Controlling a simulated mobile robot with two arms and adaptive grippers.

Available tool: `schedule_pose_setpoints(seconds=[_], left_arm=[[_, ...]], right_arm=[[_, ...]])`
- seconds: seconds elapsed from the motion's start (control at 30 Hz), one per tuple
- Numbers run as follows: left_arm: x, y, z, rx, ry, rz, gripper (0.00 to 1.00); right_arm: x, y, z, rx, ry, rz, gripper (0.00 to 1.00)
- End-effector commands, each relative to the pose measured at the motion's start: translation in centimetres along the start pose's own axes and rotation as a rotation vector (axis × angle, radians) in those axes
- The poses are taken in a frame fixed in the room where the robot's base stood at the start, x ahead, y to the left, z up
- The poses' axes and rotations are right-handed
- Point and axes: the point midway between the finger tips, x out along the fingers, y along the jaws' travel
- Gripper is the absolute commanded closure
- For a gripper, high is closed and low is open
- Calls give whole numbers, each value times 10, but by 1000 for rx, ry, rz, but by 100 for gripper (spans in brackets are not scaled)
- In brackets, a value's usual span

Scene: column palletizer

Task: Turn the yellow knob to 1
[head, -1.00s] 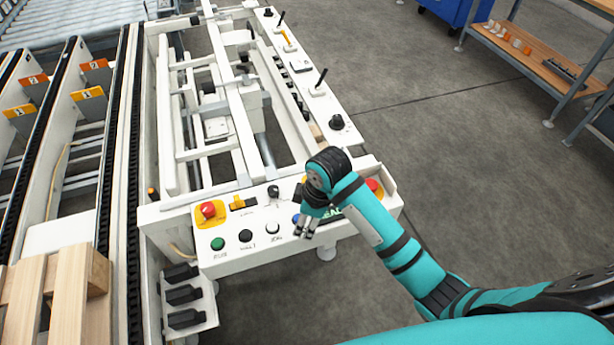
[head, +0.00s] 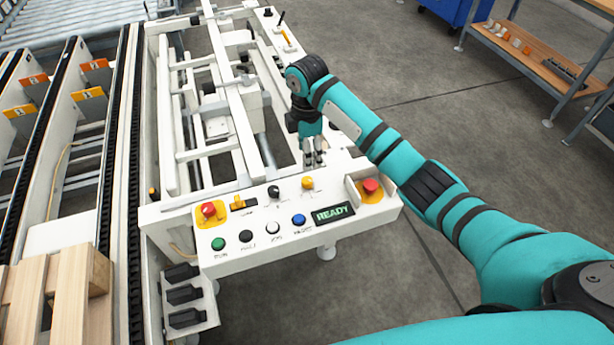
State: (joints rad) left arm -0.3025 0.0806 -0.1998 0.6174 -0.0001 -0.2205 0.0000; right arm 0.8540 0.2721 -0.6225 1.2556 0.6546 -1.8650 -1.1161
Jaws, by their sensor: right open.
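The yellow knob (head: 307,183) sits on the white control panel (head: 250,252), left of the red button at the panel's right end. It is in full view in the head view, but its setting and markings are too small to read. My right gripper (head: 314,164) is open and empty. It points down just behind the yellow knob in the picture, apart from it. My left gripper is not in view.
The panel also carries a black knob (head: 273,192), a yellow lever switch (head: 239,203), a READY display (head: 333,213), red buttons (head: 208,209) (head: 370,186) and several coloured push buttons. A white machine frame (head: 175,150) stands behind. Open floor lies right.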

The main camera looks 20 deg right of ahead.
Motion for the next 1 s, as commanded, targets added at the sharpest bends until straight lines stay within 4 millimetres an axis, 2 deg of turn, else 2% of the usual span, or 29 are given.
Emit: schedule_pose_setpoints(seconds=[0.1,0.3,0.5,0.67,0.93,1.0], left_arm=[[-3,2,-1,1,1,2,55],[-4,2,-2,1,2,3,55],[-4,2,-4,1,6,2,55],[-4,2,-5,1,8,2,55],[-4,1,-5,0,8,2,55],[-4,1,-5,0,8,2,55]], right_arm=[[27,-1,0,1,1,-4,47],[68,-1,0,2,0,-3,47],[96,0,0,1,1,0,47],[104,0,0,2,1,2,47],[105,0,0,1,0,2,47],[105,0,0,1,0,2,56]])
